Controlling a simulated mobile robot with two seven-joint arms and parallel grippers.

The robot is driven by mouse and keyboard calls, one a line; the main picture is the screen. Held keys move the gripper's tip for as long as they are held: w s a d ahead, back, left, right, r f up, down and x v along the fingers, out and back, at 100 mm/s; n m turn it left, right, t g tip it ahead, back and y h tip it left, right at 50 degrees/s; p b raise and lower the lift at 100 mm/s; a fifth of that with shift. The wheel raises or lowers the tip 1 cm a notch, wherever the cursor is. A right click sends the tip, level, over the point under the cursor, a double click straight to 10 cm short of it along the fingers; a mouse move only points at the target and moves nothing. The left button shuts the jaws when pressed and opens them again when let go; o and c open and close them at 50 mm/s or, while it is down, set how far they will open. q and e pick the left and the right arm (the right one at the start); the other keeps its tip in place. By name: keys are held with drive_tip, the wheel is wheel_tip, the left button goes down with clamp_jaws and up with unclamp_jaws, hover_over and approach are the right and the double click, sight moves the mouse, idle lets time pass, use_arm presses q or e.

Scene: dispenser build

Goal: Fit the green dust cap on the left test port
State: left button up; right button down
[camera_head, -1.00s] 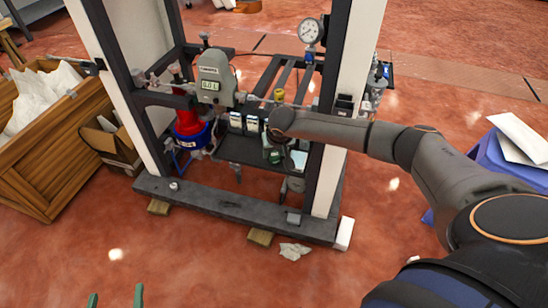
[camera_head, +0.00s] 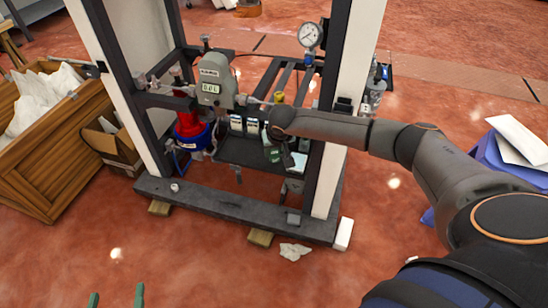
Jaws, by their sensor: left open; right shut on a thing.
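My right arm reaches in from the right, and its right gripper (camera_head: 273,154) hangs low inside the dispenser frame (camera_head: 237,207), in front of the dark shelf. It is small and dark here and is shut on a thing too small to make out. I cannot pick out the green dust cap for certain. The left test port cannot be told apart among the fittings. My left gripper (camera_head: 116,299) shows only as two green fingertips at the bottom edge, spread apart, open and empty, well away from the frame.
A grey meter (camera_head: 211,84) with a display and a round gauge (camera_head: 310,34) are on the frame. A red and blue canister (camera_head: 193,128) stands inside. A wooden crate (camera_head: 50,160) is at left, a blue bin (camera_head: 488,172) at right. The red floor in front is mostly clear.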

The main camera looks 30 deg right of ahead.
sight(275, 153)
drive_tip(key=shift+r+p, duration=1.2)
drive_tip(key=shift+r, duration=0.65)
